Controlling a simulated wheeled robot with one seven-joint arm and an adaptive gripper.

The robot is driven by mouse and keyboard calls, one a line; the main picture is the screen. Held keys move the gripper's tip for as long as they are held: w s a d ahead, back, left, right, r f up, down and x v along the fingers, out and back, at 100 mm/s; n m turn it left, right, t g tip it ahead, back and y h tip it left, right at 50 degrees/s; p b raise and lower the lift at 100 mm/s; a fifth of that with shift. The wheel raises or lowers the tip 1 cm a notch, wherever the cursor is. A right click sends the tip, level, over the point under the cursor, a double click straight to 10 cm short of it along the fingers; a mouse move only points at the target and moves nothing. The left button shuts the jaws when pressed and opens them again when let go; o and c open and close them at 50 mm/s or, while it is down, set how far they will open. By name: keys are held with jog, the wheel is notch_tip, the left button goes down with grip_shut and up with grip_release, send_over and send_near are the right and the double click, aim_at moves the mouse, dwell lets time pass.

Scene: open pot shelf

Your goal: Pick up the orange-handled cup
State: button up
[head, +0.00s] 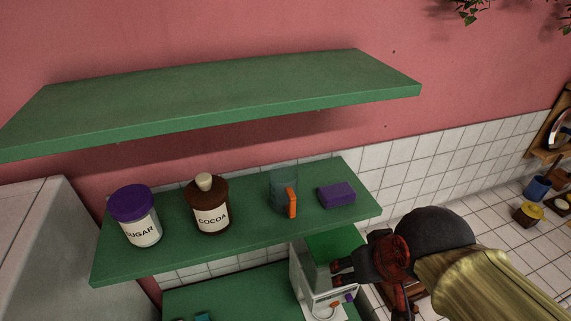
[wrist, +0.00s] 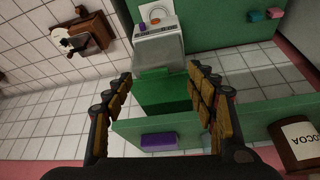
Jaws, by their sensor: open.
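The orange-handled cup (head: 276,184) stands upright on the green middle shelf in the head view. Its body is see-through blue-grey and its orange handle (head: 291,203) faces the front. It stands between the cocoa jar and a purple block. My gripper (head: 338,272) is open and empty, in front of and to the right of the cup, apart from it. In the wrist view my gripper (wrist: 160,72) shows its two fingers spread wide with nothing between them. I cannot make out the cup there; the right finger may hide it.
On the middle shelf (head: 245,238) stand a sugar jar (head: 136,215), a brown cocoa jar (head: 208,206) and a purple block (head: 337,195). A green upper shelf (head: 215,95) hangs above. A white appliance (head: 308,277) with a green top stands below, near my gripper.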

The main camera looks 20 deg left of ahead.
aim_at(292, 195)
jog(key=s+a+r+n+p, duration=0.1)
jog(key=a+r+n+p, duration=0.1)
jog(key=a+r+p, duration=0.7)
jog(key=shift+g, duration=0.4)
jog(key=w+a, duration=0.2)
jog(key=w+a+f, duration=0.1)
jog(key=w+a, duration=0.5)
jog(key=shift+w+f+p, duration=0.25)
jog(key=shift+p, duration=0.1)
jog(key=shift+a+p+x, duration=0.2)
jog(key=shift+p+x, duration=0.2)
jog(key=shift+x, duration=2.2)
jog(key=shift+w+r, duration=0.1)
jog(key=shift+c, duration=0.8)
jog(key=c, duration=0.7)
jog(key=shift+c, duration=0.6)
jog(key=shift+r+y, duration=0.15)
jog(key=shift+y, duration=0.15)
jog(key=shift+c, duration=0.5)
